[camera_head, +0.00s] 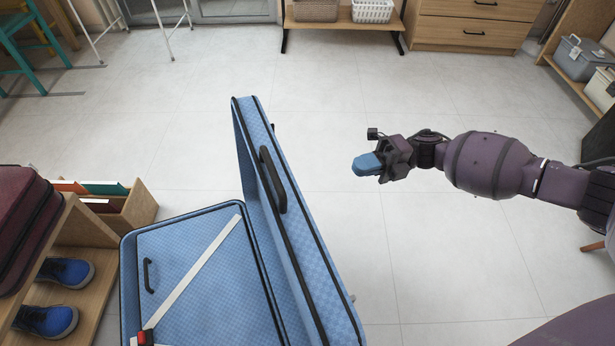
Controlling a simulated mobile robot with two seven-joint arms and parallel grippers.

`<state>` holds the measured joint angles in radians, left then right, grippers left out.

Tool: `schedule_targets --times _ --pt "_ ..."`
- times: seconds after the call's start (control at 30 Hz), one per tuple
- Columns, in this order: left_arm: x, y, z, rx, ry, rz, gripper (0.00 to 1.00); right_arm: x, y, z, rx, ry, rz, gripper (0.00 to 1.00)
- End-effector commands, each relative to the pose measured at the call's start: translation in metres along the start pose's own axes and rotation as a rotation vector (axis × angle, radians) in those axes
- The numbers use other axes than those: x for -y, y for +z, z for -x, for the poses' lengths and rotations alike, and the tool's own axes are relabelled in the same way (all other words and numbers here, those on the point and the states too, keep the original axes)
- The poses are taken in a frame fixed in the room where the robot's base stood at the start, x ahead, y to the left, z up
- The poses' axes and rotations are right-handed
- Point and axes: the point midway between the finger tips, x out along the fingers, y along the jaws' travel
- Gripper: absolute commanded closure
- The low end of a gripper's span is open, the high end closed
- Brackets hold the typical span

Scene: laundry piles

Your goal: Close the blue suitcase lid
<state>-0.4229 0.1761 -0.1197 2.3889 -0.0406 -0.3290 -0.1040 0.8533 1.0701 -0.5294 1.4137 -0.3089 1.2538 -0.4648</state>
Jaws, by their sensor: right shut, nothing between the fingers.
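The blue suitcase lies open at the lower left and center. Its bottom half (185,250) lies flat, with a white strap (195,268) and a red buckle (142,338) across it. Its lid (300,262) stands up on edge along the right side of the bottom half, with a dark handle (272,180) on its narrow side. My right gripper (366,164) is to the right of the lid, apart from it. Its blue fingers are shut and empty, pointing left toward the lid. My left gripper is not in view.
A wooden shelf (85,258) with blue shoes (68,272) and a maroon case (22,225) stands close on the left. A rack with baskets (372,10), drawers (475,25) and a shelf with grey boxes (580,55) stand at the back. The tiled floor between is clear.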

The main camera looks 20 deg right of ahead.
Motion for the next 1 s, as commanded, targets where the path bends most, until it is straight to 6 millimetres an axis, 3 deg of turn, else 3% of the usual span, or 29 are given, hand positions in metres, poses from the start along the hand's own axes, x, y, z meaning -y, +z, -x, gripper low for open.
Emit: schedule_targets --times 0.6,1.0 --pt "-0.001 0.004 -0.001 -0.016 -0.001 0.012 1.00 0.001 0.000 -0.103 0.000 0.002 -0.002 1.00" --pt "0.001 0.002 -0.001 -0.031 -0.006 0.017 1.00 0.000 0.000 -0.121 0.002 0.001 -0.001 1.00"
